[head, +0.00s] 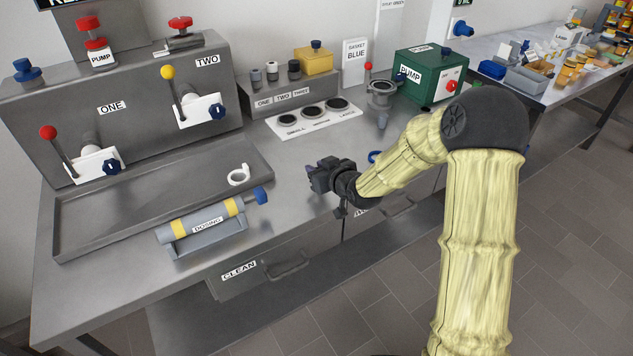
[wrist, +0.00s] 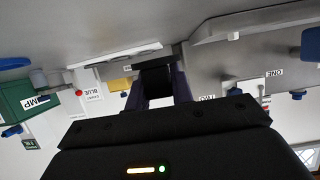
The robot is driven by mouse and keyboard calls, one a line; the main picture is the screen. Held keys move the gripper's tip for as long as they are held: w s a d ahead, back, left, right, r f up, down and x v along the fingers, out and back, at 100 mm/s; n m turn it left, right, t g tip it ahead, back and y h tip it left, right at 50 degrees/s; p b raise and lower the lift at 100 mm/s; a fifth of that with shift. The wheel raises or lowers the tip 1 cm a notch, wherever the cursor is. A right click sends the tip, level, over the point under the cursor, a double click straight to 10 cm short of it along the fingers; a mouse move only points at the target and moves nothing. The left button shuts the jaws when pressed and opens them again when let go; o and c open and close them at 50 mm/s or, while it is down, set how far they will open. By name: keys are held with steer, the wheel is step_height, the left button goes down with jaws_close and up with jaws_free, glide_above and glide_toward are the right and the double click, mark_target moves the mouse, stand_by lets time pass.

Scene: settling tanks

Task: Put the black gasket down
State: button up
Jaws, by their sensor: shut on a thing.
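My gripper (head: 314,174) is over the steel bench, right of the grey tray and in front of the white size board. In the wrist view, my gripper (wrist: 160,80) has its two dark fingers closed on a black piece, the black gasket (wrist: 156,74), between the tips. Only part of the gasket shows there, and its ring shape cannot be made out. In the head view it cannot be told apart from the dark fingers. I cannot tell its height above the bench.
The white board (head: 278,132) carries several dark round spots labelled by size. A white ring (head: 239,182) lies in the grey tray (head: 85,222). The dosing cylinder (head: 207,221) is at the tray's front. A green pump box (head: 428,72) stands at right. Bare bench (head: 293,195) lies around my gripper.

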steer(key=shift+s+a+r, duration=0.1)
steer(key=shift+s+a, duration=0.05)
steer(key=shift+a+f, duration=0.1)
steer(key=shift+f, duration=0.2)
step_height(320, 180, down, 4)
steer(key=shift+a+f, duration=0.1)
steer(key=o, duration=1)
steer(key=shift+s+d, duration=0.1)
steer(key=shift+d, duration=0.1)
steer(key=v, duration=1.7)
steer(key=shift+s+a+b, duration=0.1)
steer(key=shift+s+b, duration=0.05)
steer(key=shift+b, duration=0.25)
